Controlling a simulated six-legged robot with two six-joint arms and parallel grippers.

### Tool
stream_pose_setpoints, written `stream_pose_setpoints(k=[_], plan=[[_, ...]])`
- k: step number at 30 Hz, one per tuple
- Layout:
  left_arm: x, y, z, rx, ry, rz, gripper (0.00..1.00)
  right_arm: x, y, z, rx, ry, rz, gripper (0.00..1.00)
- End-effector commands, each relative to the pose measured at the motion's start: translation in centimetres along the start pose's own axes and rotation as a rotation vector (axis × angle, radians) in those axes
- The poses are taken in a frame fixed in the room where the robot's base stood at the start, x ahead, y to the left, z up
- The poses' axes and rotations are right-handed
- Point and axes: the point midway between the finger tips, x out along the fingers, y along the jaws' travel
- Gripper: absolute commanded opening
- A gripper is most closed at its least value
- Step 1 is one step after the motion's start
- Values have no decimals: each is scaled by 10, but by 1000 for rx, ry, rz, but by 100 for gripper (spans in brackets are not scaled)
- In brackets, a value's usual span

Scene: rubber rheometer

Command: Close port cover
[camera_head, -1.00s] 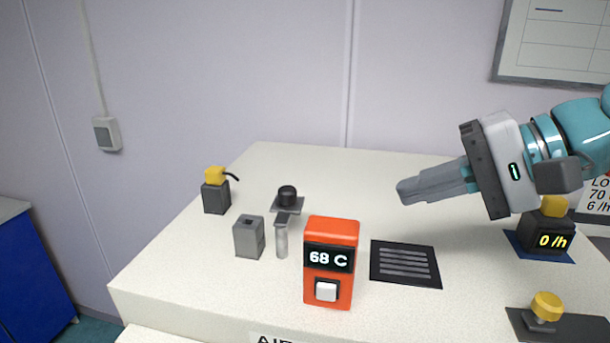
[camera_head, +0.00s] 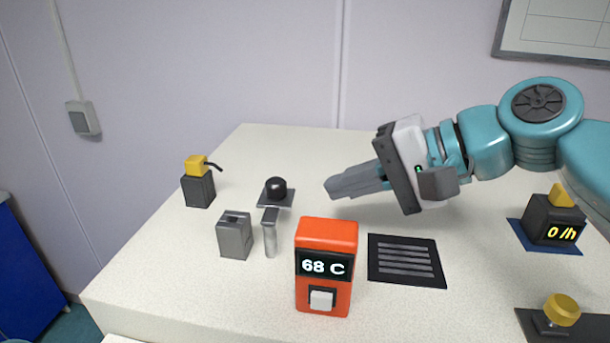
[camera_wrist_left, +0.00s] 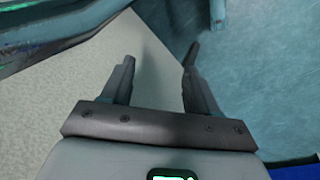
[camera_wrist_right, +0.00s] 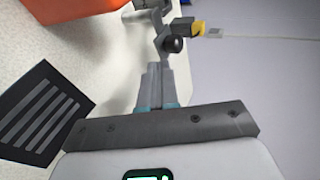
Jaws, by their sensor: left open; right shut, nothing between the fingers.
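A black round knob (camera_head: 276,187) stands on a small dark square plate (camera_head: 289,200) on the bench; it also shows in the right wrist view (camera_wrist_right: 173,44). In front of it is a light grey post (camera_head: 270,240) with a flat darker top. I cannot tell for sure which part is the port cover. My right gripper (camera_head: 331,187) is shut and empty, held above the bench to the right of the knob, pointing left towards it with a gap between. In the left wrist view my left gripper (camera_wrist_left: 160,55) is open and empty, over the bench edge and floor.
An orange box (camera_head: 327,240) reading 68 C stands in front. Left are a grey slotted block (camera_head: 235,237) and a yellow-topped dark block (camera_head: 198,185). A dark slotted panel (camera_head: 407,260), a 0 /h display (camera_head: 552,222) and a yellow knob (camera_head: 561,309) lie right.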

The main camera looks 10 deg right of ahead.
Motion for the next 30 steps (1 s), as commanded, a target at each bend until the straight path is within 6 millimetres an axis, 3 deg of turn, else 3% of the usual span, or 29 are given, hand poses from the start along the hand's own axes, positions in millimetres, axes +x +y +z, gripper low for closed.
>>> stream_pose_setpoints(k=[6, 12, 30], plan=[[-11, 4, 0, 1, 0, 0, 59, 37, -13, -1, -2, -2, 2, 0], [-15, 5, 0, 0, 0, 0, 59, 53, -21, -3, -1, 0, 1, 0], [-16, 6, 0, 0, 0, 0, 59, 53, -20, -7, -1, -2, 0, 0]])
